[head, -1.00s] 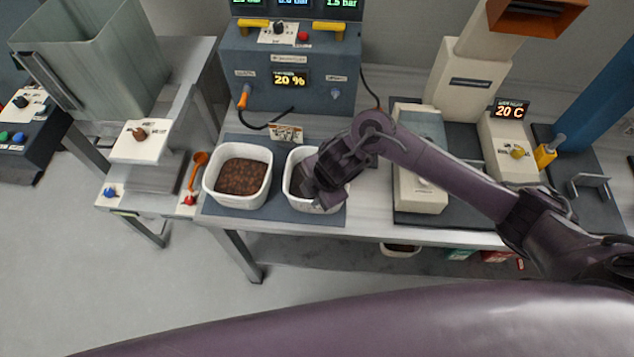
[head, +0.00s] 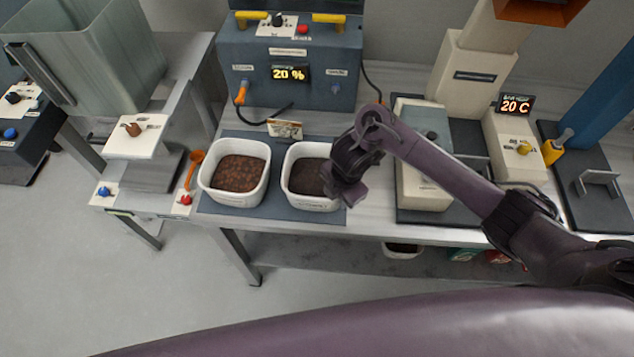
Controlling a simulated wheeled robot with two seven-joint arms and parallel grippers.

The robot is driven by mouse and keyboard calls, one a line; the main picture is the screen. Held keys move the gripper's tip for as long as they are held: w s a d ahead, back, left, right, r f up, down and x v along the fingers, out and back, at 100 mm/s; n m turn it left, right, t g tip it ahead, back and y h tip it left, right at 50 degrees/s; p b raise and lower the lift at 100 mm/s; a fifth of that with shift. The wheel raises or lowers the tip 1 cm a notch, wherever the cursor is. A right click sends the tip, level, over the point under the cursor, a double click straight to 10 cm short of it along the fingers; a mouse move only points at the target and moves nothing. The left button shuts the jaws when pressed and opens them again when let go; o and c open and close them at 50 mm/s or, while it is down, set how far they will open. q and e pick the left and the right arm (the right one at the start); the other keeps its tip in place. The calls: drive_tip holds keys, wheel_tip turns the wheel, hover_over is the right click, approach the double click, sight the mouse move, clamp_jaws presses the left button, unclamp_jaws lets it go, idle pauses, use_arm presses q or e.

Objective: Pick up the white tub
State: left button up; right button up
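Two white tubs stand side by side on a dark blue mat (head: 270,207) on the bench. The left white tub (head: 234,198) holds brown, bean-like pieces. The right white tub (head: 310,202) holds darker contents and has a small label on its front. My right gripper (head: 346,193) is at the right rim of the right tub and hides part of that side. I cannot tell whether it touches the rim or whether its fingers are apart. Both tubs sit upright on the mat. My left gripper is out of view.
A blue control box (head: 292,75) reading 20 % stands behind the tubs, with a small card (head: 286,129) in front. An orange scoop (head: 194,168) is left of the tubs. A beige machine (head: 424,178) stands to the right. Another white tub (head: 403,251) is under the bench.

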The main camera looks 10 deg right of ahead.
clamp_jaws()
drive_tip(key=shift+w+r, duration=0.1)
idle(1.3)
